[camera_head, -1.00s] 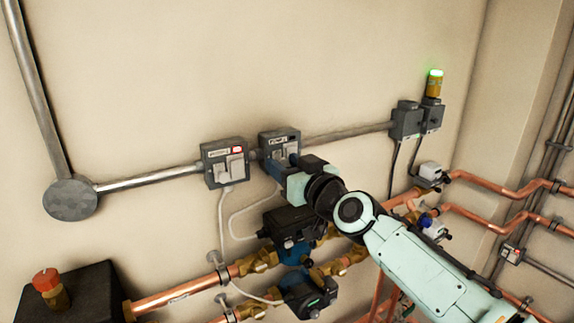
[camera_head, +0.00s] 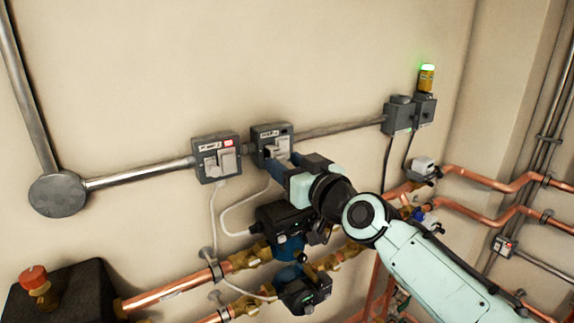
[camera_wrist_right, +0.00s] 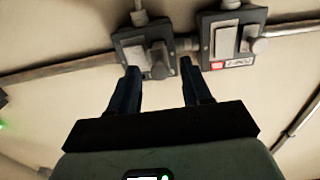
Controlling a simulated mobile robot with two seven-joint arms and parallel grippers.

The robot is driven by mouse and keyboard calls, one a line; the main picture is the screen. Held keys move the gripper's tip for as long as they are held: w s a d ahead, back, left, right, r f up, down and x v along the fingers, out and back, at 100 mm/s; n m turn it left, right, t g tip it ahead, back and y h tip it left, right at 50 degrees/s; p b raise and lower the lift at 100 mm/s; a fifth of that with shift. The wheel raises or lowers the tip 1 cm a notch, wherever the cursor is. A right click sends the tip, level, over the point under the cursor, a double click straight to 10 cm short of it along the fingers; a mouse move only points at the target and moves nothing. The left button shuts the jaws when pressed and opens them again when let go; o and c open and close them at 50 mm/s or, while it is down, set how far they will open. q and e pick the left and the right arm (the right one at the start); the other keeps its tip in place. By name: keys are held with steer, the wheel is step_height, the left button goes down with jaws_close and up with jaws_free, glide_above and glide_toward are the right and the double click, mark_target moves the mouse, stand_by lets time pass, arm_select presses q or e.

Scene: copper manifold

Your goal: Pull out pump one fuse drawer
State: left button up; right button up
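Two grey fused switch boxes sit side by side on the wall. The right one in the head view (camera_head: 271,140) has a label too small to read surely; it is the left box in the wrist view (camera_wrist_right: 145,30). Its front carries a pale plate (camera_wrist_right: 137,60) and a darker protruding block (camera_wrist_right: 159,62), apparently the fuse drawer. My right gripper (camera_head: 279,163) is just below and in front of this box. In the wrist view my right gripper (camera_wrist_right: 160,80) has its fingers wide apart, with nothing clearly held between them. My left gripper is out of view.
Below are a pump (camera_head: 285,218), a second pump (camera_head: 304,289) and copper pipes (camera_head: 175,293). Grey conduit (camera_head: 140,174) runs along the wall.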

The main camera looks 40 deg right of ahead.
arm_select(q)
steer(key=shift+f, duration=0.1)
arm_select(e)
steer(key=shift+s, duration=0.35)
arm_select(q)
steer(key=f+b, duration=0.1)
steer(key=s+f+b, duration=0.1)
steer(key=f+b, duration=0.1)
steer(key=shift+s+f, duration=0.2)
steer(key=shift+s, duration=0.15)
arm_select(e)
steer(key=s+a, duration=0.1)
steer(key=s, duration=1.1)
steer(key=shift+s+a, duration=0.2)
steer(key=shift+s, duration=0.1)
